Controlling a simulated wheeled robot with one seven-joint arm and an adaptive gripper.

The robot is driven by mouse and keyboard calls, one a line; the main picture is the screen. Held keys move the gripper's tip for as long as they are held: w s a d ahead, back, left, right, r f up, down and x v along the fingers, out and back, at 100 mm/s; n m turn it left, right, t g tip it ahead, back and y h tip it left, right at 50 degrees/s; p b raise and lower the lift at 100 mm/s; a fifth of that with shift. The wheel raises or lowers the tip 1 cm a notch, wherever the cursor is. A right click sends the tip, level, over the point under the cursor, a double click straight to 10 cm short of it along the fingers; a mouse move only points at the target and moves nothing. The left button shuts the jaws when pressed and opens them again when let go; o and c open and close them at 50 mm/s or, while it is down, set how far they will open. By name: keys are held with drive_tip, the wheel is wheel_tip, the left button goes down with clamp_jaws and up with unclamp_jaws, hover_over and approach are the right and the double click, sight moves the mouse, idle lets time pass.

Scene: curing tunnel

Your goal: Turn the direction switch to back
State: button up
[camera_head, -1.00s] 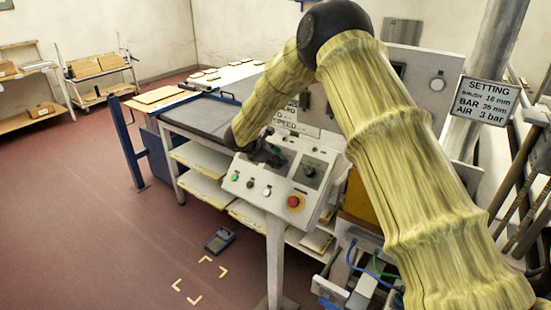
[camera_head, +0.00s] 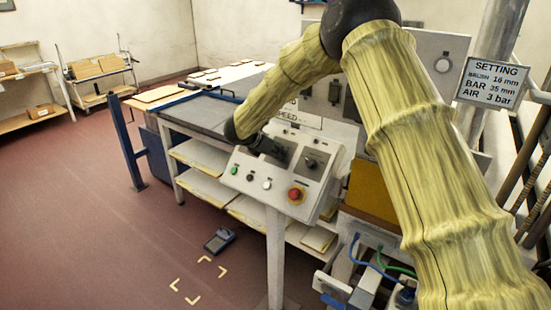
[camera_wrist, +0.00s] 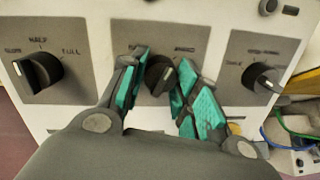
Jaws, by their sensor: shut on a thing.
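The control panel (camera_head: 243,180) stands in the middle of the head view. In the wrist view it carries three black rotary switches on grey plates. The middle switch (camera_wrist: 158,76) is between my teal-padded fingers; its white mark points up and to the right. Its label is partly hidden and too blurred to read, so I cannot confirm from it that this is the direction switch. My gripper (camera_wrist: 160,84) is shut on this middle switch. In the head view my gripper (camera_head: 275,149) is at the panel's upper left, and the switch is hidden there.
The left switch (camera_wrist: 38,72) is marked HALF and FULL; the right switch (camera_wrist: 262,78) sits close to my right finger. A red stop button (camera_head: 295,194), a green button (camera_head: 235,170) and other buttons lie lower on the panel.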

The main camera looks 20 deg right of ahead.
drive_tip(key=n+b, duration=0.1)
drive_tip(key=n, duration=0.1)
drive_tip(key=n+b, duration=0.2)
drive_tip(key=shift+w+d+r+n+t, duration=0.2)
drive_tip(key=shift+r+n+t, duration=0.1)
drive_tip(key=shift+r+t, duration=0.1)
drive_tip(key=n, duration=0.4)
drive_tip(key=shift+r+b, duration=0.15)
drive_tip(key=shift+b, duration=0.2)
drive_tip(key=shift+n, duration=0.3)
drive_tip(key=shift+s+a+f, duration=0.15)
drive_tip(key=shift+s+f, duration=0.1)
drive_tip(key=shift+f, duration=0.35)
drive_tip(key=o, duration=1)
drive_tip(key=shift+r, duration=0.1)
drive_tip(key=shift+a+r, duration=0.1)
drive_tip(key=shift+s+a+r+t, duration=0.15)
drive_tip(key=shift+a+r+t, duration=0.05)
drive_tip(key=shift+t, duration=0.1)
drive_tip(key=v, duration=1.1)
drive_tip(key=shift+s+r, duration=0.1)
drive_tip(key=shift+r, duration=0.05)
